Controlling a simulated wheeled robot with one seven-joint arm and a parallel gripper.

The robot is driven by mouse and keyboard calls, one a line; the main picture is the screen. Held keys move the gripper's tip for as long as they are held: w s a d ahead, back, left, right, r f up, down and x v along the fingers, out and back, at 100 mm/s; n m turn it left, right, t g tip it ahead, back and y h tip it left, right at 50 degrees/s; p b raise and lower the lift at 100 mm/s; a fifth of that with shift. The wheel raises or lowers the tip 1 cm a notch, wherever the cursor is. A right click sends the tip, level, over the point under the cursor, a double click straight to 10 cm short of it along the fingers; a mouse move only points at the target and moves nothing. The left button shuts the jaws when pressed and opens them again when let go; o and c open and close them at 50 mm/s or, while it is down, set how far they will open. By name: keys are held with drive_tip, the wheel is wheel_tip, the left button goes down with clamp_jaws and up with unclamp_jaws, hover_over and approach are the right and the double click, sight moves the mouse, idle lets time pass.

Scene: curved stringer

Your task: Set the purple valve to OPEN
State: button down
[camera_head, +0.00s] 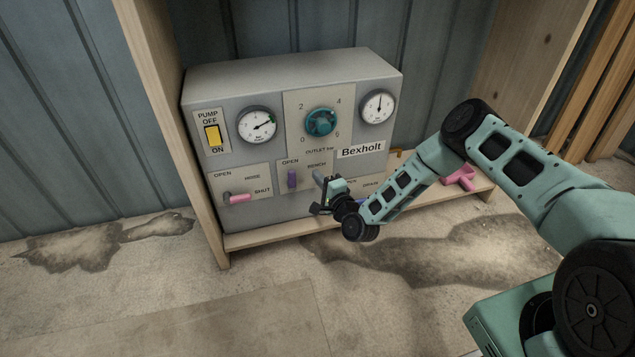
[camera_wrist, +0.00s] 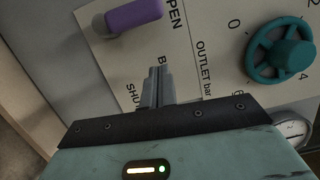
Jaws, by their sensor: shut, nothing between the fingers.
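The purple valve (camera_head: 291,179) is on the lower middle of the grey panel, on the plate marked BENCH. Its handle stands upright and points at the word OPEN. In the wrist view the purple handle (camera_wrist: 135,14) shows at the top left, its end close to OPEN, with the SHUT lettering off to its side. My gripper (camera_head: 320,193) is in front of the panel, to the right of the purple valve and apart from it. In the wrist view its fingers (camera_wrist: 156,75) are together and empty, over the BENCH plate. Part of the SHUT lettering is hidden by the gripper.
A pink valve handle (camera_head: 238,198) lies level towards SHUT at the left. A teal outlet knob (camera_head: 321,121) is above, between two dials, with a yellow pump switch (camera_head: 213,136) at the upper left. My arm partly covers the DRAIN area. Wooden posts flank the panel.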

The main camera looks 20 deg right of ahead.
drive_tip(key=p+v, duration=0.2)
drive_tip(key=v, duration=0.7)
drive_tip(key=shift+s+p, duration=0.25)
drive_tip(key=shift+p, duration=0.15)
drive_tip(key=shift+a, duration=0.1)
drive_tip(key=s+a+r+n+g+y, duration=0.3)
drive_tip(key=s+a+r+n+g, duration=0.1)
drive_tip(key=a+r+n+g, duration=0.9)
drive_tip(key=s+d+r+n+g+h, duration=0.15)
drive_tip(key=s+r+n, duration=0.35)
drive_tip(key=s, duration=0.5)
drive_tip(key=s+d+r+n+g+h, duration=0.1)
drive_tip(key=s+d+r+n+h, duration=0.15)
drive_tip(key=s+r, duration=0.65)
drive_tip(key=s+d+r+n+g+h, duration=0.1)
drive_tip(key=s+r+n+g+h, duration=0.3)
drive_tip(key=s, duration=0.7)
wheel_tip(320, 180, up, 36)
drive_tip(key=t+y+p, duration=0.1)
drive_tip(key=t+p, duration=0.1)
drive_tip(key=p, duration=3.2)
drive_tip(key=shift+f+m, duration=0.2)
drive_tip(key=shift+m, duration=0.25)
